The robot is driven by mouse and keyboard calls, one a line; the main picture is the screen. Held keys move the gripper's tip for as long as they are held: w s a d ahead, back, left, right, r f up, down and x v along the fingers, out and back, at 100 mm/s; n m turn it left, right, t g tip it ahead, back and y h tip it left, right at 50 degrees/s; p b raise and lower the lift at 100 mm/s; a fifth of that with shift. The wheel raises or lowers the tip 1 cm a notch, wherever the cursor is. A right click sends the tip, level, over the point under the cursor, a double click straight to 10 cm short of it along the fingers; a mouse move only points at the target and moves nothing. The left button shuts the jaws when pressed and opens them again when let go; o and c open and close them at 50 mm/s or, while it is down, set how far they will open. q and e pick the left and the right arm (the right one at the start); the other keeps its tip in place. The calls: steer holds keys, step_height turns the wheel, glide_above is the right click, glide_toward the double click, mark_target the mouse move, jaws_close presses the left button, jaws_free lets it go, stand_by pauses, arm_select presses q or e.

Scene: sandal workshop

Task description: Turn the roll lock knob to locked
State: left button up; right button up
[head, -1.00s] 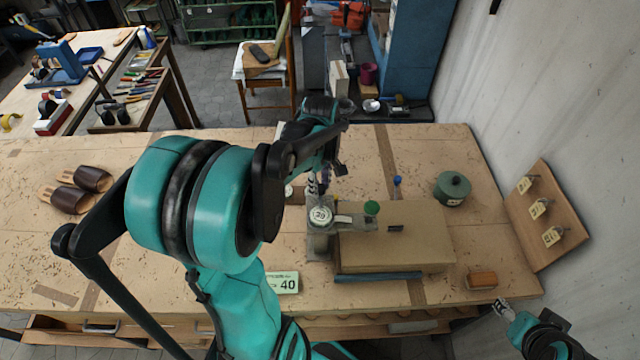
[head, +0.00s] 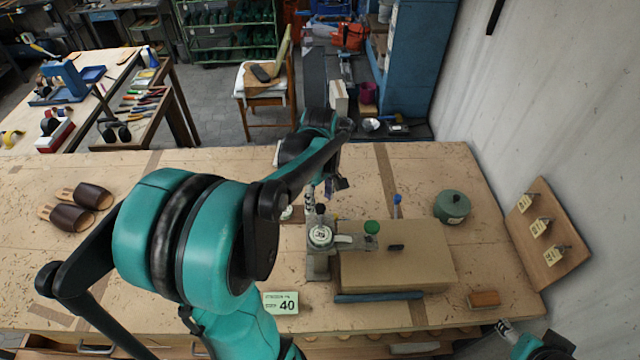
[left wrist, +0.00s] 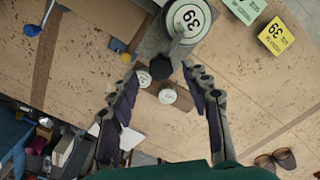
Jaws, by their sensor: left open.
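A machine with a round white dial marked 39 (head: 321,236) stands on the bench; the dial also shows in the left wrist view (left wrist: 187,18). A black knob (head: 320,209) rises beside the dial. In the left wrist view a black faceted knob (left wrist: 162,69) on a grey lever lies between my fingertips; I cannot tell which knob is the roll lock. My left gripper (left wrist: 161,73) is open over it, with no clear contact. In the head view the left gripper (head: 328,187) is partly hidden by its arm. My right gripper (head: 504,328) barely shows at the bottom right.
A blue knob (head: 397,199) and a green lidded pot (head: 452,207) stand farther right. A green 40 card (head: 281,303) lies in front. Brown sandals (head: 82,205) lie on the left.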

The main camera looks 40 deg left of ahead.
mark_target(320, 207)
arm_select(q)
step_height(320, 207, up, 10)
stand_by(0.3)
steer(key=shift+s, duration=0.1)
stand_by(0.4)
